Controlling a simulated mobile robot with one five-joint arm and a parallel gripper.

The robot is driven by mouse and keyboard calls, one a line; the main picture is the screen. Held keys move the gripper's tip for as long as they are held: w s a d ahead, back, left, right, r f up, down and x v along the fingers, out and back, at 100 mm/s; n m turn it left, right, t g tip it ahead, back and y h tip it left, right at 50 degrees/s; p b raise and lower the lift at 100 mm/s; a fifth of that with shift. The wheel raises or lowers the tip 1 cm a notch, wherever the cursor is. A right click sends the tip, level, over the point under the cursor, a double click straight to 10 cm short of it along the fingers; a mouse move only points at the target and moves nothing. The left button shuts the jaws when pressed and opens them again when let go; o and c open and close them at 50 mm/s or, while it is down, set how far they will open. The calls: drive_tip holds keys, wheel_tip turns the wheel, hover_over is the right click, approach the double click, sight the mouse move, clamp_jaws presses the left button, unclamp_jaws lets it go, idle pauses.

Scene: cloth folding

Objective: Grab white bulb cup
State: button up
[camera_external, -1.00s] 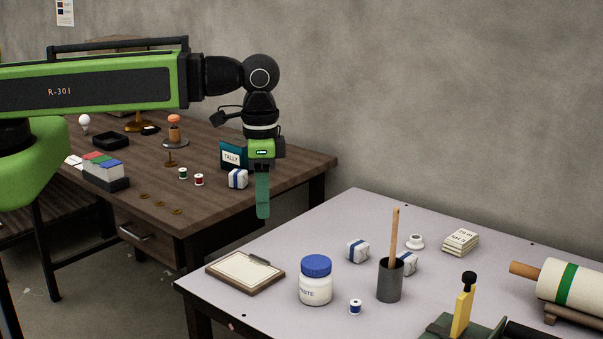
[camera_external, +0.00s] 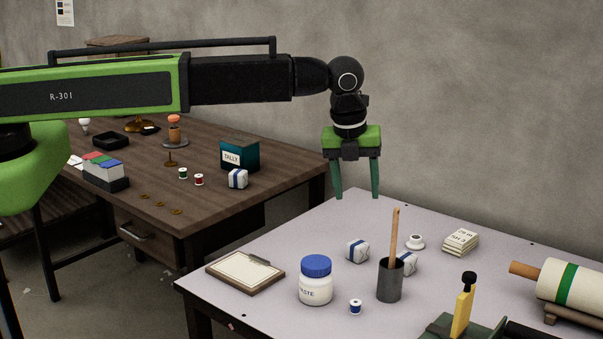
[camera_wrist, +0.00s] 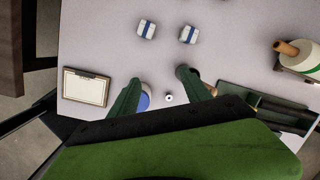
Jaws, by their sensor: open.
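A small white cup (camera_external: 415,241) stands on a saucer on the pale table, behind the wrapped bundles and left of the stacked booklets. I cannot make out a bulb shape at this size. The cup does not show in the wrist view. My gripper (camera_external: 356,195) points down with its green fingers apart and empty, in the air up and left of the cup in the outside view. The fingers also show in the wrist view (camera_wrist: 163,82). A white light bulb (camera_external: 84,124) stands far off on the brown desk.
Near the cup are a blue-banded bundle (camera_external: 357,251), another bundle (camera_external: 408,262), booklets (camera_external: 461,241) and a dark holder (camera_external: 389,284) with a tall wooden handle. A paste jar (camera_external: 316,284), spool (camera_external: 355,307) and clipboard (camera_external: 245,271) lie nearer. The pale table's back left is clear.

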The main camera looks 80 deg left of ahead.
drive_tip(key=w+a+f+m+b, duration=0.15)
drive_tip(key=w+a+m, duration=0.35)
drive_tip(key=w, duration=0.7)
drive_tip(key=y+b, duration=0.1)
drive_tip(key=b, duration=1.2)
hover_over(414, 247)
drive_tip(key=shift+t, duration=0.3)
drive_tip(key=f, duration=1.3)
drive_tip(key=shift+s+d, duration=0.25)
drive_tip(key=shift+s, duration=0.05)
drive_tip(key=b+x, duration=0.1)
drive_tip(key=x, duration=0.1)
drive_tip(key=b+x, duration=0.1)
drive_tip(key=b, duration=0.1)
drive_tip(key=b+x, duration=0.2)
drive_tip(key=shift+a+f, duration=0.3)
drive_tip(key=shift+a, duration=0.05)
drive_tip(key=shift+r, duration=0.2)
clamp_jaws()
